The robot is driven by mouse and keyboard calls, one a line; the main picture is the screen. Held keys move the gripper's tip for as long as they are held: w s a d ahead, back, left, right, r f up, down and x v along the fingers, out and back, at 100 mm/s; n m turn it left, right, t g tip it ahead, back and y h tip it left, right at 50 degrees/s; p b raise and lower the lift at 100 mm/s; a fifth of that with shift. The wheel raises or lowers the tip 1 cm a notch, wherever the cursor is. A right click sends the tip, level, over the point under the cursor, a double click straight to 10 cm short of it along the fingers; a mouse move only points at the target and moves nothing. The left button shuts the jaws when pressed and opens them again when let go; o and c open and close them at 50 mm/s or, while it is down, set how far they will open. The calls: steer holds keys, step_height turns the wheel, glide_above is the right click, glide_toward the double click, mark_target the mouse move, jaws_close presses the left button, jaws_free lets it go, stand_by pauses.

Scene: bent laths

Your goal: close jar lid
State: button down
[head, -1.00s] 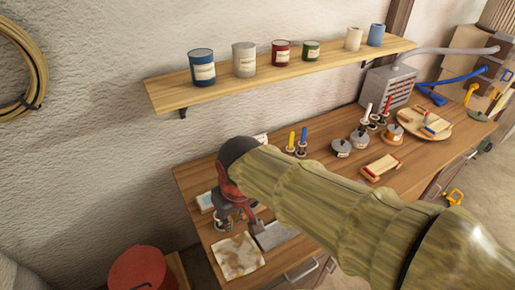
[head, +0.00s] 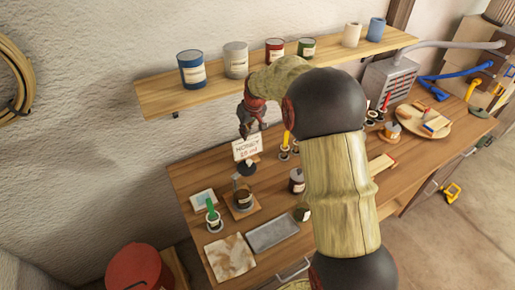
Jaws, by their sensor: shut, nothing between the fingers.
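An open dark jar (head: 243,201) stands on a small wooden board (head: 231,212) near the left end of the bench. A round dark disc (head: 246,168), which looks like a raised lid, shows just behind and above the jar. I cannot tell how the two are joined. My gripper (head: 251,132) is shut and empty, pointing down above and behind the disc, in front of the wall. It is apart from the jar and overlaps the top of a white lettered card (head: 246,148) in the picture.
A green-handled item (head: 212,216) stands left of the jar. A grey tray (head: 272,233) and a stained cloth (head: 230,257) lie in front. A lidded jar (head: 297,182) stands to the right, near my arm. A shelf (head: 212,92) with several cans is above.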

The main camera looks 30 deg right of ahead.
glide_above(246, 166)
steer(key=w+d, duration=0.2)
steer(key=w, duration=0.1)
steer(key=shift+n, duration=0.4)
steer(key=shift+s+a+f+b, duration=0.1)
steer(key=shift+f+b, duration=0.1)
steer(key=shift+f, duration=2.3)
steer(key=shift+a+f+b, duration=0.1)
steer(key=shift+f+b, duration=0.05)
steer(key=shift+f, duration=2.3)
